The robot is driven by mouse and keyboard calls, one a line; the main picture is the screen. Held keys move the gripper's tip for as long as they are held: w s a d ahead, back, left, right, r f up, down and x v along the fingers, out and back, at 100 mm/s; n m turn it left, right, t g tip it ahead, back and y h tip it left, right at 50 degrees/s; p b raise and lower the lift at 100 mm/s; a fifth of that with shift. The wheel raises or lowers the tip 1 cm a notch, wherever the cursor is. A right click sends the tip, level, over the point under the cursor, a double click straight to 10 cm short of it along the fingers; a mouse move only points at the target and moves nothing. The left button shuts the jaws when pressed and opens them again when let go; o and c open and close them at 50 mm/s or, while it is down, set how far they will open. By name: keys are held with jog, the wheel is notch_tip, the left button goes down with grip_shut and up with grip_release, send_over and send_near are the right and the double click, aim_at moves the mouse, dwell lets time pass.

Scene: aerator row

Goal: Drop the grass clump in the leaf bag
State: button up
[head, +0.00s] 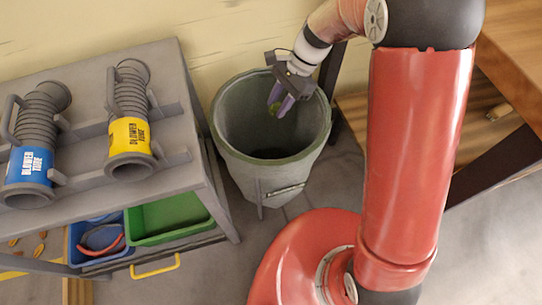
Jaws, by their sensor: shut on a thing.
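The leaf bag (235,165) is a tall grey-green round container, open at the top, standing on the floor in the middle of the head view. My gripper (277,103) reaches over its mouth from the back right, fingers pointing down. It is shut on the small green grass clump (273,107), which shows at the purple fingertips, mostly hidden by them. The clump appears within the outline of the bag's opening. I cannot tell how far above or below the rim it is. The bag's visible inside looks dark and empty.
A grey rack (85,99) at left holds a blue-labelled blower tube (36,125) and a yellow-labelled one (130,115). Below are a green bin (168,220) and a blue bin (95,240). A wooden table (512,45) stands at right.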

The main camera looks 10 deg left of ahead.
jog(key=shift+f, duration=0.6)
jog(key=o, duration=1)
jog(key=v, duration=0.7)
jog(key=shift+d+r, duration=0.2)
jog(key=shift+r, duration=0.15)
jog(key=shift+w, duration=0.1)
